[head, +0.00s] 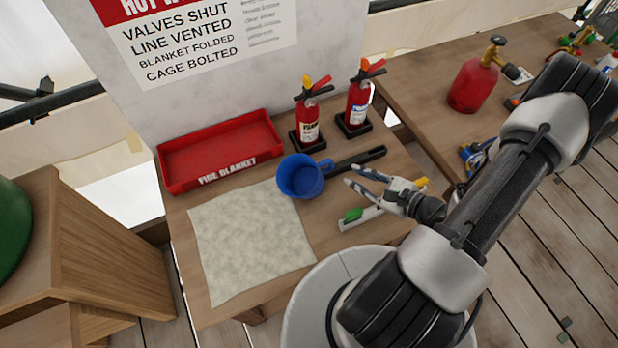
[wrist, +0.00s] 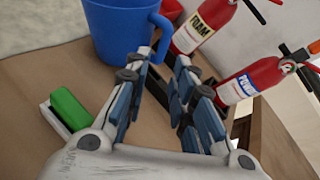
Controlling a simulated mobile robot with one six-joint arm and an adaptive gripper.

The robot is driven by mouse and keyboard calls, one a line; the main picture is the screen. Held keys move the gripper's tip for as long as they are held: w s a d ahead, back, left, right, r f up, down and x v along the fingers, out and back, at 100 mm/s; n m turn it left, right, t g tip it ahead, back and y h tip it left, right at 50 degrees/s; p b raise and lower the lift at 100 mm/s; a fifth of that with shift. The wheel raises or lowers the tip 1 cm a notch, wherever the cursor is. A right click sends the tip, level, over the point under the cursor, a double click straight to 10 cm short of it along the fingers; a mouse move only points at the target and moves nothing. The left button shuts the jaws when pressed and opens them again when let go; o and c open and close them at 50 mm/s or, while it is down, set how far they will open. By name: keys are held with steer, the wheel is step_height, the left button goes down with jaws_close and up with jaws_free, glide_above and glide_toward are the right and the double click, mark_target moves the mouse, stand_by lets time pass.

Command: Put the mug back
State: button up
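The blue mug (head: 300,177) stands upright on the wooden table, between the cloth and the extinguishers. Its handle points toward my gripper (head: 351,175). In the wrist view the mug (wrist: 120,30) is straight ahead, cut off by the top edge. My gripper (wrist: 160,62) is open and low over the table, with its two fingers apart. The mug's handle shows just beyond and between the fingertips. In the head view a small gap seems to separate the fingertips from the handle; the fingers hold nothing that I can see.
A red fire-blanket tray (head: 165,180) lies at the back left, a pale cloth (head: 250,240) in front. Two small extinguishers (head: 307,125) stand in black bases behind the mug. A dark bar (head: 362,159) lies beside my gripper; a green-ended grey piece (head: 353,215) lies in front.

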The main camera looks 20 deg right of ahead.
mark_target(333, 165)
steer(key=x, duration=0.3)
steer(key=b+x, duration=0.1)
steer(key=x, duration=0.2)
steer(key=b+x, duration=0.1)
steer(key=x, duration=0.2)
steer(key=shift+r, duration=0.3)
steer(key=shift+c, duration=0.2)
jaws_close()
